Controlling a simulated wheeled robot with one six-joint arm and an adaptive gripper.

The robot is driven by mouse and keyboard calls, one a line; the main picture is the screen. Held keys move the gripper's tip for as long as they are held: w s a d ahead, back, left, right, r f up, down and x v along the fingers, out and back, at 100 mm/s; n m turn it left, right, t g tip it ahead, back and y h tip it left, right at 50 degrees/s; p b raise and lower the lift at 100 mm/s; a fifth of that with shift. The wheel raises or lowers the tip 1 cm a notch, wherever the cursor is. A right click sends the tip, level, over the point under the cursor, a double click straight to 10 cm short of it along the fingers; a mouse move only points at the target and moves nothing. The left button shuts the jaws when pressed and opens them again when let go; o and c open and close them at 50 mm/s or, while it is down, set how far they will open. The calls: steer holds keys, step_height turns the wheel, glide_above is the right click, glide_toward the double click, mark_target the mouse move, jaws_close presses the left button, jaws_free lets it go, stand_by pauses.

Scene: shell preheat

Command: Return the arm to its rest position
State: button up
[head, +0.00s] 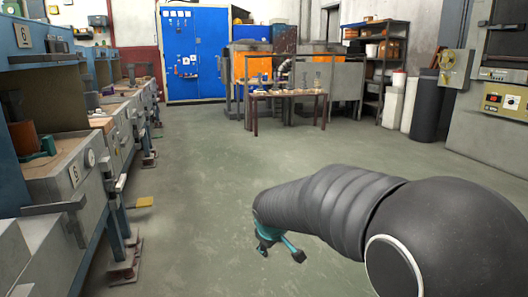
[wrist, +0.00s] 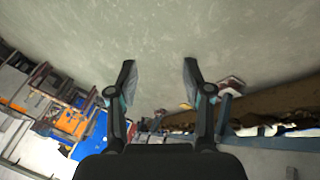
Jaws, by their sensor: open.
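My gripper (head: 279,254) shows in the head view low at the centre, at the end of my dark sleeved arm, above the bare floor. In the wrist view my gripper (wrist: 158,72) has its two dark fingers spread wide apart. Nothing is between them, only green-grey floor (wrist: 155,25) behind. My gripper is open and empty and touches nothing that I can see. Part of it is hidden behind the arm in the head view.
A row of grey-blue workbenches (head: 78,165) runs along the left. A shelf (head: 375,60) and a grey machine (head: 490,110) stand at the right. The middle floor (head: 200,190) is clear.

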steer(key=s+d+r+m+g+p, duration=0.1)
steer(key=s+d+r+m, duration=0.15)
steer(key=s, duration=0.65)
steer(key=s+d+r+m+g+p, duration=0.15)
steer(key=s+d, duration=0.25)
steer(key=s, duration=0.4)
steer(key=s+d+r+m+g+p, duration=0.1)
steer(key=s+d+r+m, duration=0.2)
steer(key=s, duration=0.6)
steer(key=s+d+r+m+t+p, duration=0.2)
steer(key=s+d+r+t, duration=0.1)
steer(key=s+d+r, duration=0.1)
steer(key=shift+p+v, duration=0.35)
steer(key=shift+v, duration=0.95)
